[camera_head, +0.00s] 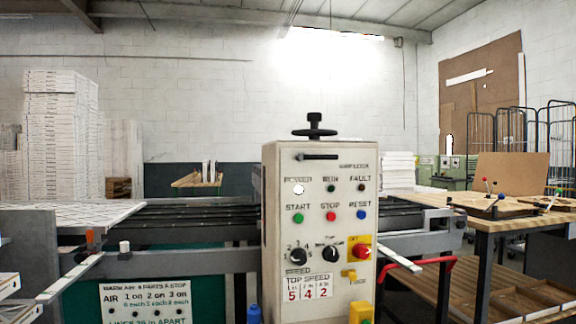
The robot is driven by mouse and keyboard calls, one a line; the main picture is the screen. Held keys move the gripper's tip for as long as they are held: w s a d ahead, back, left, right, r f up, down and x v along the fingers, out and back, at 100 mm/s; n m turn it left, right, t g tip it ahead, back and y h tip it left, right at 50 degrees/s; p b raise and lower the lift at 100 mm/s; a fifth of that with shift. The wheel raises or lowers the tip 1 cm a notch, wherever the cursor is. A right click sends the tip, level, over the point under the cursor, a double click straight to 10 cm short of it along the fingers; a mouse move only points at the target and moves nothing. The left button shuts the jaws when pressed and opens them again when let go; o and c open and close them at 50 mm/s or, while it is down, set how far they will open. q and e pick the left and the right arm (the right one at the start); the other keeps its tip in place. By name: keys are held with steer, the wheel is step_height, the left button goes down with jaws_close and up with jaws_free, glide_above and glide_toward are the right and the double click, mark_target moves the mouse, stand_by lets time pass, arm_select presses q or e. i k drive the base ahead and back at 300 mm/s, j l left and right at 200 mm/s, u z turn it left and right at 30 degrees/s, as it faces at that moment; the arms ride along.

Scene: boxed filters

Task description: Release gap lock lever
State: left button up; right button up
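The gap lock lever (317,157) is a short black horizontal handle near the top left of the light grey control box (320,215). Its rounded pivot end is at the left and its arm points right. A small label that seems to read gap lock (354,166) is printed below and to the right of it. A black handwheel (314,131) stands on top of the box. Neither of my grippers shows in this view, and nothing touches the lever.
The box also carries coloured buttons (331,217), black knobs (298,256) and a red emergency stop (360,252). Behind it runs a dark conveyor (185,222). A wooden table (500,219) stands right, with a red handle (430,264) nearby. Stacked white boxes (60,130) stand left.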

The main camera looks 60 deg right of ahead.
mark_target(301, 157)
steer(key=z, duration=2)
